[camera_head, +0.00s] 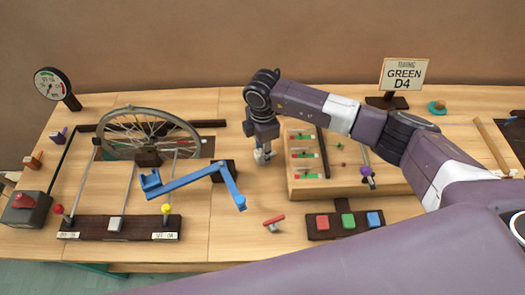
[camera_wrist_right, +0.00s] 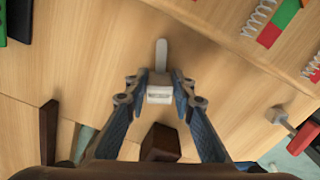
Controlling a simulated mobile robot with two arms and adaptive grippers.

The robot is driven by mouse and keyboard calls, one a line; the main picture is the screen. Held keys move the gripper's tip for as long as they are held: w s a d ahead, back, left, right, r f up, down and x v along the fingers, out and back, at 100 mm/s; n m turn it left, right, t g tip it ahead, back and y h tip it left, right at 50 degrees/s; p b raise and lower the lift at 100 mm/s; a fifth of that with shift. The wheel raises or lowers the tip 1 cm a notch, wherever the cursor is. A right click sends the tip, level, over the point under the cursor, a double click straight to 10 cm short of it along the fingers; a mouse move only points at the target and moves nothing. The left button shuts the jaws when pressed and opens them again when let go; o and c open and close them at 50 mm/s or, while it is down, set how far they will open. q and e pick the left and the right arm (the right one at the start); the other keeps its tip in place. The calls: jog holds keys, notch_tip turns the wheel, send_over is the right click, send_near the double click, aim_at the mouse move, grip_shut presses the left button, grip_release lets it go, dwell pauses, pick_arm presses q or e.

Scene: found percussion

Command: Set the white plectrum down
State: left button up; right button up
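My right gripper (camera_head: 263,146) points down over the bare wood between the wheel and the spring box. In the right wrist view its fingertips (camera_wrist_right: 159,88) are closed on the white block of the white plectrum (camera_wrist_right: 161,54), whose pale rounded tongue sticks out beyond the fingers. In the head view the white plectrum (camera_head: 262,156) shows small and partly hidden below the fingers, low over the table. I cannot tell whether it touches the wood. My left gripper is not in view.
A spoked wheel (camera_head: 150,132) and a blue crank arm (camera_head: 190,180) stand to the left. A wooden box (camera_head: 350,186) with springs stands close on the right. A small red-topped piece (camera_head: 273,221) and a block with red, green and blue buttons (camera_head: 318,235) are in front.

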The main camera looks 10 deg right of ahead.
jog(key=o, duration=0.4)
jog(key=shift+r, duration=0.1)
jog(key=shift+r, duration=0.2)
notch_tip(320, 180, up, 12)
jog(key=shift+f+b, duration=0.1)
jog(key=shift+b, duration=1.1)
